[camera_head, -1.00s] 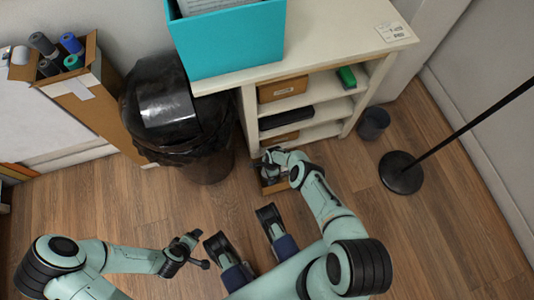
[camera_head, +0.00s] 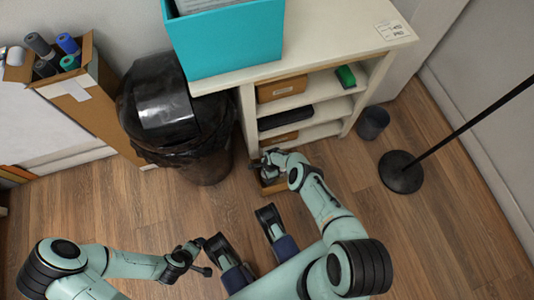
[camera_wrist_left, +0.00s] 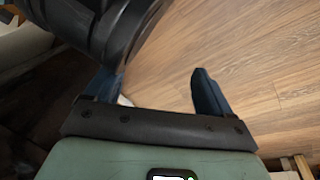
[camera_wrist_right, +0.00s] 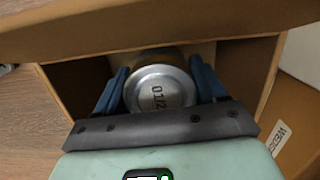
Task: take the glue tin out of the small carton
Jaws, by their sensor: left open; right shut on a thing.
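In the right wrist view, the glue tin (camera_wrist_right: 160,90) shows its round silver end with dark printed figures. My right gripper (camera_wrist_right: 160,85) is shut on the tin, one blue finger on each side. The tin is still within the open small carton (camera_wrist_right: 75,85), whose brown walls surround it. In the head view, the small carton (camera_head: 270,187) is on the floor before the shelf, mostly hidden by my right gripper (camera_head: 265,163). My left gripper (camera_wrist_left: 160,90) is open and empty above the floor; it also shows in the head view (camera_head: 205,256).
A white shelf unit (camera_head: 360,75) stands just behind the carton, with brown boxes inside. A black bin (camera_head: 185,110) is to its left. A small dark bin (camera_head: 372,122) and a round lamp base (camera_head: 401,172) are to the right. Wooden floor is open at left.

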